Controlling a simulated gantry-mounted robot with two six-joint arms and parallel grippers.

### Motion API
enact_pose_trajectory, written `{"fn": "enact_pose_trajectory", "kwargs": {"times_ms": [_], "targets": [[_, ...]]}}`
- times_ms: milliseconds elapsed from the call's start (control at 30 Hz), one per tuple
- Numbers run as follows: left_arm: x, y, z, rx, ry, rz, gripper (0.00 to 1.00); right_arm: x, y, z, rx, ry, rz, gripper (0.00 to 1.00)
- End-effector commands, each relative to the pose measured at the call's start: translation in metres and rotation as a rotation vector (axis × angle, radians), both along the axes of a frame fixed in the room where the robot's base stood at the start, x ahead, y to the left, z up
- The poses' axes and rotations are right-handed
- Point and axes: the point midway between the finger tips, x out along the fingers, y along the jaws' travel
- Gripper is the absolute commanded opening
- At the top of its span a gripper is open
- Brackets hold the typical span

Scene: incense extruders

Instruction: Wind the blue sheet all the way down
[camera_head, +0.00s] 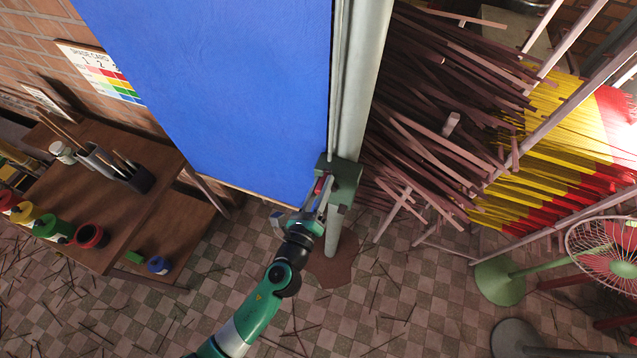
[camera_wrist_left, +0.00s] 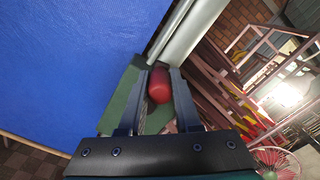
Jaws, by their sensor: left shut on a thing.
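The blue sheet (camera_head: 235,90) hangs from beyond the top of the head view down to a straight lower edge a little above the tiled floor. It also fills the left of the left wrist view (camera_wrist_left: 60,60). A green box (camera_head: 346,180) is fixed on the grey post at the sheet's right edge. My left gripper (camera_head: 323,186) is at this box, shut on a red knob (camera_wrist_left: 159,86), which sits between its two fingers in the left wrist view. The rest of the crank is mostly hidden by the gripper. My right gripper is in neither view.
A wooden table (camera_head: 112,215) with paint pots and brush holders stands at the left. Racks of dark sticks (camera_head: 440,100) and yellow and red sticks (camera_head: 560,140) are at the right, with a green-based fan (camera_head: 500,282). The floor below the sheet is mostly clear.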

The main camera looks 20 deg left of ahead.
Motion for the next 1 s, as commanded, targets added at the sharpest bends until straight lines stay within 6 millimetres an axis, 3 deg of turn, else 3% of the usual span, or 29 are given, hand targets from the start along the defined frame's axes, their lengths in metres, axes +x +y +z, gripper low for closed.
{"fn": "enact_pose_trajectory", "kwargs": {"times_ms": [467,500,633,667,1000], "targets": [[0.0,-0.0009,-0.0006,0.017,0.003,0.002,0.0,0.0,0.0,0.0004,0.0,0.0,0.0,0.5],[0.0,-0.0009,-0.0006,0.017,0.003,0.002,0.35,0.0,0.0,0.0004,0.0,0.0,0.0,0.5],[0.0,-0.0009,-0.0005,0.017,0.003,0.002,0.59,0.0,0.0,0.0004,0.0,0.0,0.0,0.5],[0.0,-0.0009,-0.0005,0.017,0.003,0.002,0.62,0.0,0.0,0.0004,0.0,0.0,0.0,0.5],[-0.0035,-0.0016,-0.0002,0.016,0.003,0.0,0.62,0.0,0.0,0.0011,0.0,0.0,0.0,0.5]]}}
